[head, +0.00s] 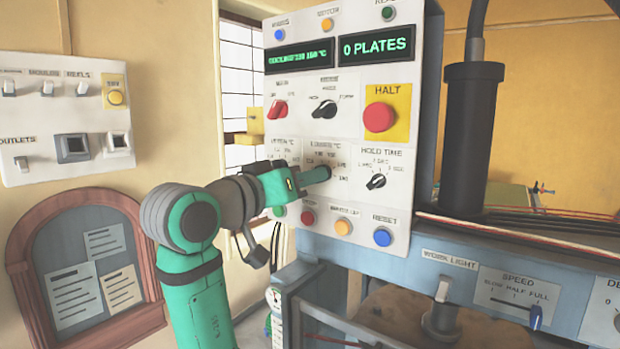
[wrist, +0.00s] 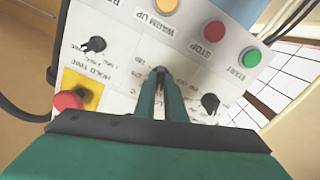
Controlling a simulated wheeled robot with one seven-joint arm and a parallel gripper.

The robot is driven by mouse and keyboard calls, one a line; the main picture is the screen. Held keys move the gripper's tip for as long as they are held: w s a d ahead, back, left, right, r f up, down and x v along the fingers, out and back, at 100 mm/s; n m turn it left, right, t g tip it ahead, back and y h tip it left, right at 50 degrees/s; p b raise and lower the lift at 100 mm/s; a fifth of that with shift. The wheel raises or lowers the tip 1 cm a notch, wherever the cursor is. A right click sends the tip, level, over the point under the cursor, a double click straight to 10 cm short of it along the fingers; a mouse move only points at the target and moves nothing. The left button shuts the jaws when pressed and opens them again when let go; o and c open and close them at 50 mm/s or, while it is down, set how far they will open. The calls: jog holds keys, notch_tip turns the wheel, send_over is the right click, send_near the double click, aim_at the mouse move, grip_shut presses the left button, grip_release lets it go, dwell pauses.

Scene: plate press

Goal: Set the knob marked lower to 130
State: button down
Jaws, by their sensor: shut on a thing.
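The knob marked lower is a small dark knob in the middle of the white control panel (head: 340,60), between the upper knob and the hold time knob. My green gripper (head: 322,174) reaches it from the left in the head view and is shut on it. In the wrist view the lower knob (wrist: 160,71) shows as a dark tip between the two fingertips (wrist: 161,82). The fingers hide most of it and its pointer, so its setting cannot be read. Part of its printed scale shows around the fingers.
The hold time knob (head: 376,182) is close on the right. The upper knob (wrist: 210,102) shows in the wrist view. Red, orange and blue buttons lie below, including reset (head: 382,237). The red halt button (head: 380,117) is above right. A green display (head: 300,57) has blurred text.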

jog(key=c, duration=1.8)
grip_release()
jog(key=v, duration=1.1)
